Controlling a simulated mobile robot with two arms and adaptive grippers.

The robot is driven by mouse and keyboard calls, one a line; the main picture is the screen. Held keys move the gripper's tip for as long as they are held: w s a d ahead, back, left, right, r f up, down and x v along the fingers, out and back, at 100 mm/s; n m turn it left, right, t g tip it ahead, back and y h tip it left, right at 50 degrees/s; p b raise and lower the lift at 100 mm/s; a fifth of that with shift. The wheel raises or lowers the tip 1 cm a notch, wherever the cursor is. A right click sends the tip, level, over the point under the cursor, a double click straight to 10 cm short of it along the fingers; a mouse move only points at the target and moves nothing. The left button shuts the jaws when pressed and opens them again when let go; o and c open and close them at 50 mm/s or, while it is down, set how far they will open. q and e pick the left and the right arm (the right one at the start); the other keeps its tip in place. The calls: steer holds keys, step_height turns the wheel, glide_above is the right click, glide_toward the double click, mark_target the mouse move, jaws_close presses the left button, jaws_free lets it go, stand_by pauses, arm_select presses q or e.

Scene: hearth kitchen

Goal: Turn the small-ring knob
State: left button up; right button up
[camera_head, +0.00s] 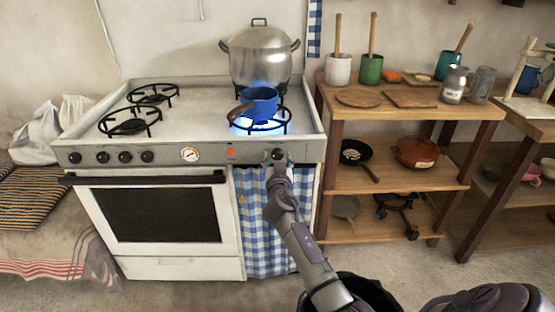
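The white stove (185,115) has a front panel with several black knobs. The knob at the panel's right end (277,154), below the front right ring, is at my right gripper (279,162). The fingertips reach up to this knob and partly cover it. I cannot tell whether they are closed on it. A small blue pot (260,101) stands on the front right ring (284,122), where a blue flame burns. My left gripper is not in view.
A large steel pot (260,58) stands on the back right ring. The left rings (130,122) are empty. A checked curtain (256,225) hangs below the knob. A wooden shelf (337,165) with kitchenware stands close at the stove's right.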

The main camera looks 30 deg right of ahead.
steer(key=c, duration=0.9)
